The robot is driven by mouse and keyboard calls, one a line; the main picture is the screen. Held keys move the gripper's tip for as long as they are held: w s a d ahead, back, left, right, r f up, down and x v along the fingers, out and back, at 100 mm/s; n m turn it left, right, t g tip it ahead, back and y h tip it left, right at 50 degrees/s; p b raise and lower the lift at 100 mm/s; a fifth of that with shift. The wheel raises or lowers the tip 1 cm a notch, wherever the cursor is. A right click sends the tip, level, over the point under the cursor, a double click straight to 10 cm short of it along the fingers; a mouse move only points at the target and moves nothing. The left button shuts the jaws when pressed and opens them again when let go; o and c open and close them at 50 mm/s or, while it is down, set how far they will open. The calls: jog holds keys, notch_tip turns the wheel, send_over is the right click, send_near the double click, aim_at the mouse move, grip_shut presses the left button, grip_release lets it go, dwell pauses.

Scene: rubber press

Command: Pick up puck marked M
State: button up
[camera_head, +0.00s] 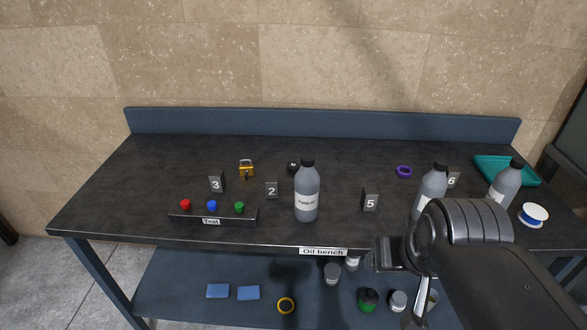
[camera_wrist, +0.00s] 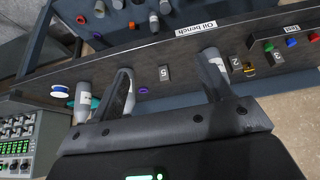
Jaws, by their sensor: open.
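I cannot make out a puck with a readable M in either view. A small dark block with a pale mark (camera_head: 293,168) lies at the back of the bench, partly behind the middle grey bottle (camera_head: 307,192); its mark is too small to read. My gripper (camera_wrist: 168,78) is open and empty in the wrist view, its two fingers apart. In the head view my arm reaches in from the lower right, with the gripper by the bench's front edge, hiding part of the lower shelf.
The dark bench (camera_head: 130,190) holds a button box (camera_head: 213,217), padlock (camera_head: 246,170), number tags, purple ring (camera_head: 404,172), more grey bottles (camera_head: 432,186), a teal tray (camera_head: 490,160) and a white-and-blue spool (camera_head: 534,214). Jars (camera_head: 332,274) and blue blocks (camera_head: 218,291) are on the shelf below.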

jog(key=shift+w+r, duration=0.1)
jog(key=shift+c, duration=0.5)
jog(key=w+a+r, duration=0.1)
jog(key=w+r, duration=0.1)
jog(key=w, duration=0.5)
jog(key=w+a+r, duration=0.1)
jog(key=w+r, duration=0.2)
jog(key=w, duration=0.4)
jog(key=n+g, duration=0.1)
jog(key=n, duration=0.1)
send_over(293, 165)
jog(key=s+d, duration=0.1)
jog(key=s, duration=0.2)
jog(key=shift+y, duration=0.3)
jog(key=f, duration=2.1)
jog(key=shift+w+f, duration=0.15)
jog(key=shift+w, duration=0.05)
jog(key=x, duration=0.5)
jog(key=shift+w+a, duration=0.1)
jog(key=shift+a, duration=0.15)
